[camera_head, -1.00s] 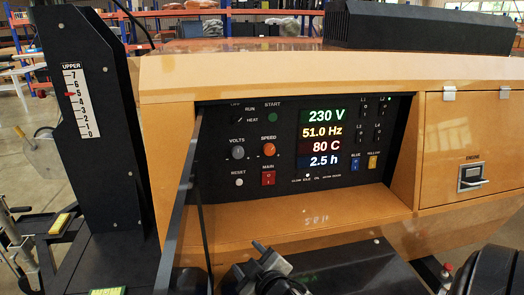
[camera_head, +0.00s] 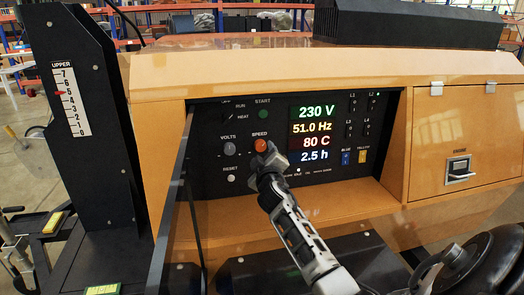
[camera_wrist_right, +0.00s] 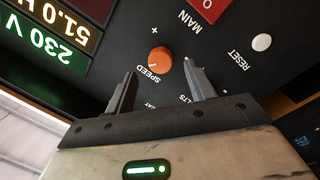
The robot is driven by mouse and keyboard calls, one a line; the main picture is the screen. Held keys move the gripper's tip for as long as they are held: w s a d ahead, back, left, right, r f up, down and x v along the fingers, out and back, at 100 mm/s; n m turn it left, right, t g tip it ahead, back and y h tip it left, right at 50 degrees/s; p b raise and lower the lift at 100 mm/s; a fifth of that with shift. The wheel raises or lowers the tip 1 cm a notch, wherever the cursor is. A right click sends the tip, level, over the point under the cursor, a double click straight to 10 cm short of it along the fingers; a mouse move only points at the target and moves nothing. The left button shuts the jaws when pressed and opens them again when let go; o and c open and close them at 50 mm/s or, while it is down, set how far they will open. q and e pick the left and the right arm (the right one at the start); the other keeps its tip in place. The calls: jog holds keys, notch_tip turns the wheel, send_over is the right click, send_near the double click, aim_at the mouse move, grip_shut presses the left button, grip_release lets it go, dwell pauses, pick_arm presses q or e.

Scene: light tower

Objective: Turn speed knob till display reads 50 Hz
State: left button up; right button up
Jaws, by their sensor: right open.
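The display (camera_head: 311,131) reads 230 V, 51.0 Hz, 80 C and 2.5 h. My right gripper (camera_head: 268,158) is at the panel, just below and in front of the knob. In the right wrist view the speed knob (camera_wrist_right: 160,60) lies beyond and between the two open fingertips (camera_wrist_right: 160,75), with a gap on each side; I cannot tell whether they reach around it. My left gripper is not in view.
The volts knob (camera_head: 228,148) is just left of the speed knob. The red main switch (camera_wrist_right: 209,8) and white reset button (camera_wrist_right: 262,42) are close by. An open dark panel door (camera_head: 178,205) stands at the left edge of the recess.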

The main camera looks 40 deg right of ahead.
aim_at(261, 148)
jog(key=x, duration=0.3)
jog(key=shift+w+d, duration=0.15)
jog(key=c, duration=1)
jog(key=shift+o, duration=0.2)
